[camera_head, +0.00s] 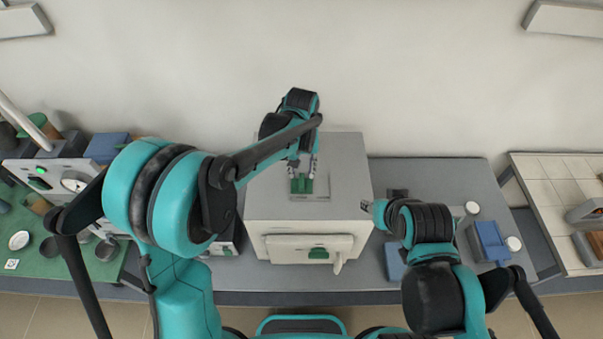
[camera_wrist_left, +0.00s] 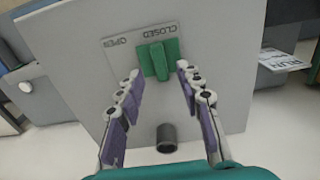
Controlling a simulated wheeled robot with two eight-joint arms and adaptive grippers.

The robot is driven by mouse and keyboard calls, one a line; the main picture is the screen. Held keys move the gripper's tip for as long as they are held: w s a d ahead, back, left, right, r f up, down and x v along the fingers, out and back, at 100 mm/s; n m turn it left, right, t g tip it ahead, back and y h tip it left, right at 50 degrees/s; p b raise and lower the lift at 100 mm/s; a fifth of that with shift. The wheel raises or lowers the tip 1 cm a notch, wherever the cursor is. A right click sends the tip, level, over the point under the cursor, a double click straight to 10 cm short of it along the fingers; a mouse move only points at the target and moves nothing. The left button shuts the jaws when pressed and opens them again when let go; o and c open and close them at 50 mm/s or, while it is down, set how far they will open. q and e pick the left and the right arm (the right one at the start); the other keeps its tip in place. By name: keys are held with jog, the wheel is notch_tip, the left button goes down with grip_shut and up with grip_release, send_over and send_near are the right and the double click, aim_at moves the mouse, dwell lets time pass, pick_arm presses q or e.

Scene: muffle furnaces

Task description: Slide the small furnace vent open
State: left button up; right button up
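The small furnace (camera_head: 308,205) is a grey-white box on the bench. On its top plate sits a green vent slider (camera_head: 301,186), which also shows in the left wrist view (camera_wrist_left: 158,60). The slider is beside the word CLOSED on the label plate (camera_wrist_left: 122,58); the word OPEN is to the left there. My left gripper (camera_head: 302,168) is above the furnace top. In the wrist view its fingers (camera_wrist_left: 159,72) are open, one to each side of the slider, with gaps visible. My right gripper (camera_head: 366,206) is right of the furnace; its finger opening is unclear.
A dark round pipe stub (camera_wrist_left: 166,137) stands on the furnace top near the slider. A blue block (camera_head: 488,240) and small dishes are to the right. A cluttered green mat (camera_head: 30,250) lies left.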

aim_at(302, 180)
pick_arm(q)
jog(key=f, duration=0.4)
jog(key=shift+w+d+f, duration=0.1)
jog(key=shift+w, duration=0.15)
jog(key=shift+s+f, duration=0.1)
jog(key=shift+f, duration=0.35)
jog(key=shift+c, duration=0.3)
grip_shut()
